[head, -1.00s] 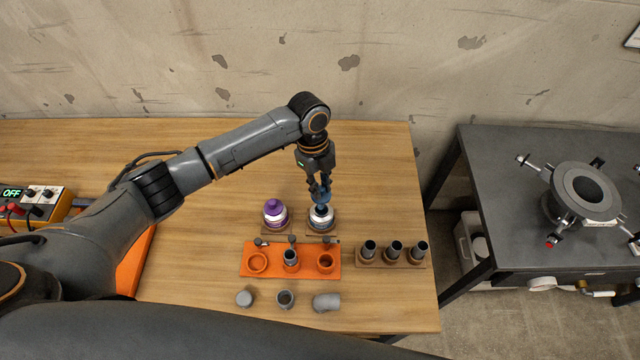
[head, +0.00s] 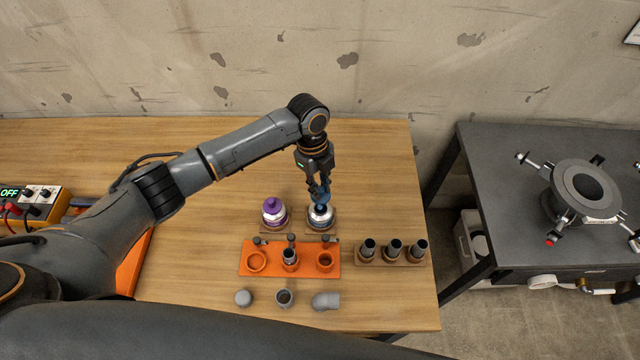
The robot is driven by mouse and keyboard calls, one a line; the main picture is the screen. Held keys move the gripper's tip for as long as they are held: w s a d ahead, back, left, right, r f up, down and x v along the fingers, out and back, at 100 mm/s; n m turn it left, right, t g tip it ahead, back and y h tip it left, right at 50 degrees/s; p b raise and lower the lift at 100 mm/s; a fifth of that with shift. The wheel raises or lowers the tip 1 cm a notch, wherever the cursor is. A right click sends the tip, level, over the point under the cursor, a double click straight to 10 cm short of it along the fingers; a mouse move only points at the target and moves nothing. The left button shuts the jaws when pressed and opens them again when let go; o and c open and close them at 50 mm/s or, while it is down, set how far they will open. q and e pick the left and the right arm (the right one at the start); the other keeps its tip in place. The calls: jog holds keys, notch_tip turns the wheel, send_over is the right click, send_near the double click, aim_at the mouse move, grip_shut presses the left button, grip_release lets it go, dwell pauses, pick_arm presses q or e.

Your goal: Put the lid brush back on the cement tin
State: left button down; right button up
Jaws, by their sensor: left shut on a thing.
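My left gripper (head: 319,192) points down and is shut on the dark blue lid brush (head: 320,208). The brush is at the mouth of the cement tin (head: 321,222), a white and dark tin on a small wooden base. The gripper fingers hide part of the lid, and I cannot tell whether it is fully seated. A second tin with a purple lid (head: 273,207) stands just left of it on its own base. My right gripper is not in view.
An orange fixture (head: 337,262) with a pipe piece in its middle socket lies in front of the tins. A wooden rack (head: 362,262) holds three dark pipes. A grey bench (head: 500,180) stands right, across a gap.

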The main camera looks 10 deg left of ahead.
pick_arm(q)
jog(key=shift+f, duration=0.15)
jog(key=shift+f+b, duration=0.65)
jog(key=shift+f, duration=0.3)
jog(key=shift+f, duration=0.1)
jog(key=shift+f, duration=0.15)
jog(key=shift+f+b, duration=0.8)
jog(key=shift+f, duration=0.05)
jog(key=shift+f, duration=0.2)
jog(key=shift+f+b, duration=0.35)
jog(key=shift+f, duration=0.05)
jog(key=shift+f, duration=0.3)
dwell(0.5)
